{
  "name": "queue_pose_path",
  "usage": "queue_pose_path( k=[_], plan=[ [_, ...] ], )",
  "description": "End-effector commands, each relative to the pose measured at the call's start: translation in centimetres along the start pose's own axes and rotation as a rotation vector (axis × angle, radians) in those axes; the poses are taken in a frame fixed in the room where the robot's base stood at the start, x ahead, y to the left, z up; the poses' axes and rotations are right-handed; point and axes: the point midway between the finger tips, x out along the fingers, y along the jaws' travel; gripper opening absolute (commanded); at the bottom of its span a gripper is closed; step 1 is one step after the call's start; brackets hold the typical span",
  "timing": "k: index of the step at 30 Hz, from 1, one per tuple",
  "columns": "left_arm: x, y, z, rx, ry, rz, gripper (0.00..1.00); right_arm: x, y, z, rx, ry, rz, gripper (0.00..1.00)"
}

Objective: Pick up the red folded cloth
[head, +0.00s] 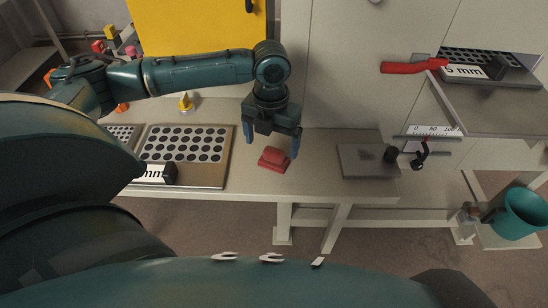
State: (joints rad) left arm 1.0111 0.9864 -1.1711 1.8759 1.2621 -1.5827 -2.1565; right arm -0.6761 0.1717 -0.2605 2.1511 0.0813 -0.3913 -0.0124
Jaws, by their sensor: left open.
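The red folded cloth (273,160) lies on the pale bench, close to its front edge, as a small stacked bundle. My left gripper (271,144) points down above the cloth from the back. Its two blue fingers are spread apart, one on each side of the cloth in the picture, and nothing is between them at their height. The cloth's far side is partly close under the gripper body, and I cannot tell the exact gap. My right gripper is not in the picture.
A grey plate (365,162) lies to the right. Bare bench (315,160) separates cloth and plate.

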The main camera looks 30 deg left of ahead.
Motion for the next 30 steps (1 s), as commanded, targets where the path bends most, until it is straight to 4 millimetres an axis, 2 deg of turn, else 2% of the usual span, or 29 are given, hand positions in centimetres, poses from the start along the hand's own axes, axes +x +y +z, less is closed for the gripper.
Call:
queue_pose_path(
  k=[3, 7, 11, 17, 30],
  plan=[
    [2.0, -0.5, 0.1, 0.000, 0.005, 0.001, 0.89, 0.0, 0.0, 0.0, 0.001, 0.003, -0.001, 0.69],
    [3.7, -0.5, 0.1, -0.001, 0.004, 0.002, 0.89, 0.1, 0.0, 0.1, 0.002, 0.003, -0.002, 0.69],
    [4.4, -0.5, 0.1, 0.001, 0.002, 0.001, 0.89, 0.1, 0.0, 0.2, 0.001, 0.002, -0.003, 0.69],
    [4.4, -0.5, 0.1, 0.001, 0.001, 0.001, 0.89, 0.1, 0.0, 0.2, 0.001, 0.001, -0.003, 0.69],
    [4.4, -0.5, 0.1, 0.000, 0.001, 0.001, 0.53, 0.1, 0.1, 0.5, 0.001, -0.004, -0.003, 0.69]
  ],
)
